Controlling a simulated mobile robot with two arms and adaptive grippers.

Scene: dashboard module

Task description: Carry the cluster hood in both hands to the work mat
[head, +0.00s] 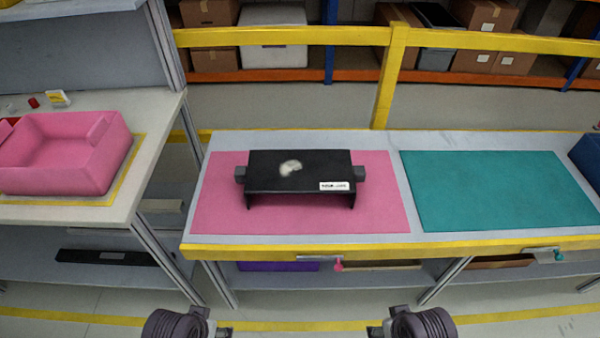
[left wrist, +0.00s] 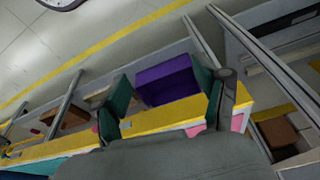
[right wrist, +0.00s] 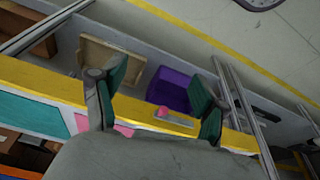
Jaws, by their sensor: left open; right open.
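The cluster hood (head: 270,175) is a black, box-like cover with a pale patch on top, a white label at its front right and a grey block on each end. It stands on a pink mat (head: 230,218) on the bench. A teal mat (head: 500,190) lies bare to its right. I cannot tell which mat is the work mat. My left gripper (left wrist: 160,72) and right gripper (right wrist: 157,72) are open and empty, in front of the bench and apart from the hood. In the head view only parts of my arms show at the bottom edge.
A yellow edge (head: 400,247) runs along the bench front, with a lower shelf beneath holding a purple item (head: 280,266). A pink bin (head: 65,150) stands on the left table. A blue container (head: 588,155) is at the right end. A yellow rail (head: 300,36) runs behind.

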